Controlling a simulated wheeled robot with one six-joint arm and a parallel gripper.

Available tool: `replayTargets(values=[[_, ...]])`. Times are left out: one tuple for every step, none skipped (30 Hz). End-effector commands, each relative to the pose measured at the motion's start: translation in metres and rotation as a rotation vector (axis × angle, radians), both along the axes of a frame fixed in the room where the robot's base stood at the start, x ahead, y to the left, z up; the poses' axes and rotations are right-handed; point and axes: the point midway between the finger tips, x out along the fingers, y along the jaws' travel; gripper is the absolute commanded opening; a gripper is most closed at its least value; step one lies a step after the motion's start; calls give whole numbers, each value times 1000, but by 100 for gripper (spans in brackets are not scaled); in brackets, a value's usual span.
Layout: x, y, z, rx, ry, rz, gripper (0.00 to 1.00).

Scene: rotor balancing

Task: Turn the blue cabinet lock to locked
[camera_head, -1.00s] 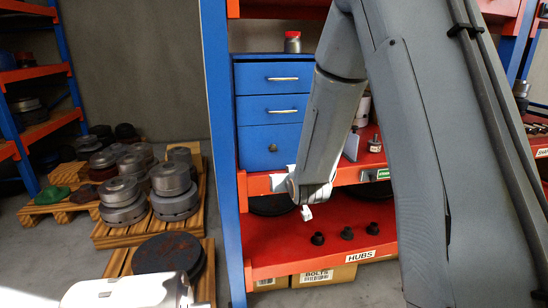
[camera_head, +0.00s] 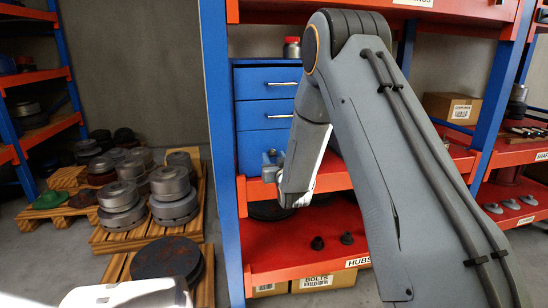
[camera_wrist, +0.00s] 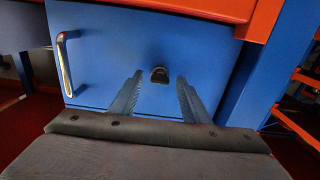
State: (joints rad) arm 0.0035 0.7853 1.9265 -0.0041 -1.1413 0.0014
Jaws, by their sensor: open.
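The blue cabinet (camera_head: 250,115) stands on the orange-red shelf, with two silver-handled drawers above a lower front. In the wrist view its blue front (camera_wrist: 110,60) fills the middle. The lock (camera_wrist: 160,75) is a small dark knob on that front. I cannot tell its turn position. My gripper (camera_wrist: 159,84) is open, with one finger on each side of the lock in the picture. Contact with the lock is not visible. In the head view my gripper (camera_head: 271,158) is in front of the lower cabinet front, and the lock is hidden behind it.
A blue post (camera_head: 218,150) stands close left of the cabinet. A silver handle (camera_wrist: 64,62) is left of the lock in the wrist view. A red-lidded jar (camera_head: 292,47) is on top of the cabinet. Dark hubs (camera_head: 317,243) sit on the shelf below.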

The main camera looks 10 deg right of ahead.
Motion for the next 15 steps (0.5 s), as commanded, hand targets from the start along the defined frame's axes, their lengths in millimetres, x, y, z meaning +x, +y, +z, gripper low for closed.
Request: replayTargets(values=[[3,0,0,0,-1,0,42],[4,0,0,0,-1,0,42],[5,0,0,0,0,0,42],[5,0,0,0,0,0,42],[6,0,0,0,0,0,42],[6,0,0,0,0,0,42],[6,0,0,0,0,0,42],[6,0,0,0,0,0,42],[6,0,0,0,0,0,42],[6,0,0,0,0,0,42],[6,0,0,0,0,0,39],[6,0,0,0,0,0,32],[6,0,0,0,0,0,27],[6,0,0,0,0,0,22],[6,0,0,0,0,0,15]])
